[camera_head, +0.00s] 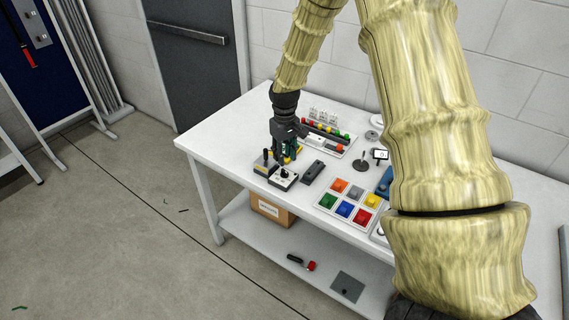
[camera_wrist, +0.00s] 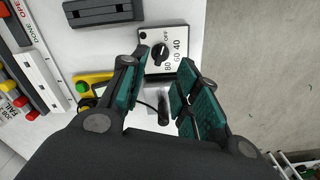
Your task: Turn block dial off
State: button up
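The block dial (camera_wrist: 180,38) is a small white block with a black round knob (camera_wrist: 161,54) and the marks OFF, 40, 60 and 80. I cannot clearly tell which mark the knob points at. In the head view the block dial (camera_head: 281,182) sits near the front edge of the white table. My gripper (camera_head: 284,160) points down just above it. The knob lies just beyond the fingertips, and I see no contact.
A block with an upright black lever (camera_head: 265,160) stands left of the dial. A dark grey block (camera_head: 313,172) lies to its right. Farther right is a panel of coloured buttons (camera_head: 337,206); behind is a panel of coloured knobs (camera_head: 345,136). The table's left end is clear.

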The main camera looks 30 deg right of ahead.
jog(key=shift+r, duration=2.55)
